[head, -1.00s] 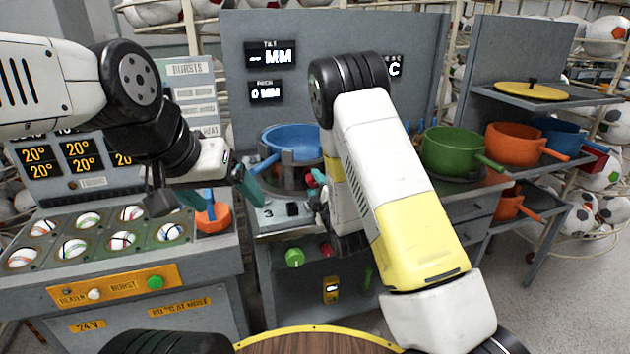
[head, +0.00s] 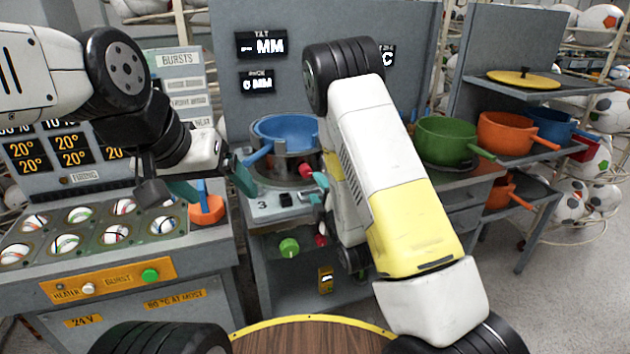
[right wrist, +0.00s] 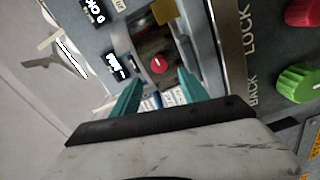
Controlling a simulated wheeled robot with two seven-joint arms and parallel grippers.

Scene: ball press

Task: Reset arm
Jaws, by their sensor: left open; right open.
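My left gripper (head: 212,182) is open and empty in the head view, between the ball-heating panel and the press, with teal fingers spread. My right gripper (head: 316,190) is in front of the press, mostly hidden behind my right forearm. In the right wrist view its two teal fingers (right wrist: 158,93) stand apart with nothing held between them. A red knob (right wrist: 161,63) shows beyond them. A blue pan (head: 287,131) sits on the round grey holder of the press (head: 284,165).
A heater panel (head: 110,283) with several balls in wells stands at the left. An orange pot (head: 206,210) stands at its right edge. A green pot (head: 444,140) and another orange pot (head: 505,132) stand right. A green knob (head: 289,247) is on the press front.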

